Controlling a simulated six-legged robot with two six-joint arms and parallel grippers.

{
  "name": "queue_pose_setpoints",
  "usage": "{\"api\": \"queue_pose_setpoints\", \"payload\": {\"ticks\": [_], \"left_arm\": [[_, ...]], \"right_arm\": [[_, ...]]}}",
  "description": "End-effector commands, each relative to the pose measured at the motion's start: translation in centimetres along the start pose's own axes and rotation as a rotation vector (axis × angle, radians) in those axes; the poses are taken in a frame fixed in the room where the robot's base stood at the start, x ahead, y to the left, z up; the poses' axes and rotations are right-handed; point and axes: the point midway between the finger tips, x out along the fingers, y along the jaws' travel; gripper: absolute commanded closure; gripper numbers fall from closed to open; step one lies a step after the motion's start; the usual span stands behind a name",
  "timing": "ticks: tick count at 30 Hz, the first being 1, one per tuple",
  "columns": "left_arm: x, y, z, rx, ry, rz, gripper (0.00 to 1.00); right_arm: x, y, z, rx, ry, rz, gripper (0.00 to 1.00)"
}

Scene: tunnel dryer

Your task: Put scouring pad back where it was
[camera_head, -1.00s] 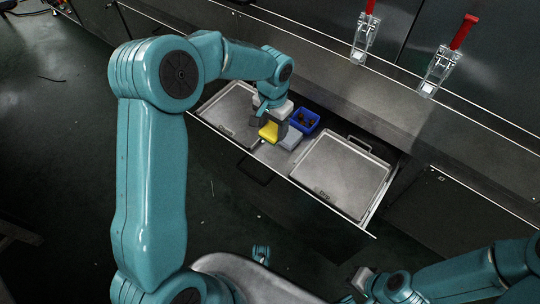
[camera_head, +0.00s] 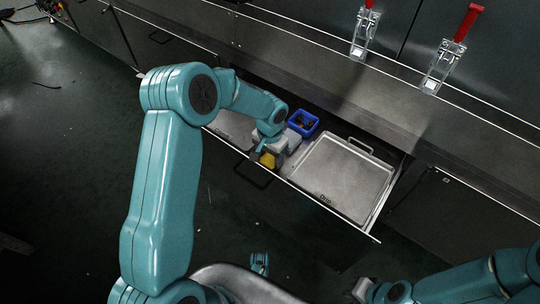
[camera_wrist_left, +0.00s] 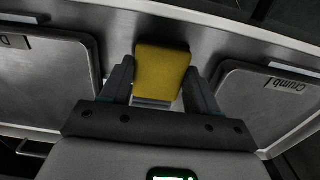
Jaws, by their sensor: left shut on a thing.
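The scouring pad (camera_head: 267,160) shows as a yellow block at my left gripper (camera_head: 267,157), over the front part of the open drawer (camera_head: 325,206). In the left wrist view the yellow pad (camera_wrist_left: 162,72) sits between the two dark fingers of my left gripper (camera_wrist_left: 160,85), which is shut on it. A pale strip shows just below the pad there. Whether the pad touches the drawer floor is unclear. My right gripper (camera_head: 364,289) shows only in part at the bottom right, and its fingers cannot be made out.
A metal crumb tray (camera_head: 340,180) lies right of my left gripper and another tray (camera_head: 231,126) lies left, with a narrow strip between them. A blue bin (camera_head: 303,123) with dark items stands behind. Two red-handled clamps (camera_head: 365,32) (camera_head: 445,55) stand on the counter.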

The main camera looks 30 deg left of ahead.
Motion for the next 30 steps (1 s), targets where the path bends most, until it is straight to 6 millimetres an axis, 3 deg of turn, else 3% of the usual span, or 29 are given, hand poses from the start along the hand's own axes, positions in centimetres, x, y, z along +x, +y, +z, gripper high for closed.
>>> {"api": "queue_pose_setpoints", "payload": {"ticks": [4, 5, 6, 7, 15, 19, 30], "left_arm": [[0.5, 0.0, 0.0, 0.000, 0.000, 0.000, 0.64], [0.4, 0.0, 0.0, 0.000, 0.000, 0.000, 0.33], [0.3, 0.0, 0.0, 0.000, 0.000, 0.000, 0.20], [0.3, 0.0, 0.0, 0.000, 0.000, 0.000, 0.14], [0.2, 0.0, 0.0, 0.000, 0.000, 0.000, 0.14], [-0.9, 0.0, -0.1, 0.000, 0.002, 0.000, 0.14], [-9.2, 0.0, -0.1, -0.001, 0.003, 0.000, 0.14]], "right_arm": [[0.4, 0.1, 0.0, 0.000, 0.000, 0.000, 1.00], [0.3, 0.1, 0.0, 0.000, 0.000, 0.000, 1.00], [0.3, 0.1, 0.0, 0.000, 0.000, 0.000, 1.00], [0.3, 0.1, 0.0, 0.000, 0.000, 0.000, 1.00], [0.2, 0.1, 0.0, 0.000, 0.000, 0.000, 1.00], [-0.4, -0.1, 0.0, 0.000, 0.000, 0.000, 1.00], [-2.9, -1.0, 0.1, 0.000, 0.000, 0.000, 1.00]]}}
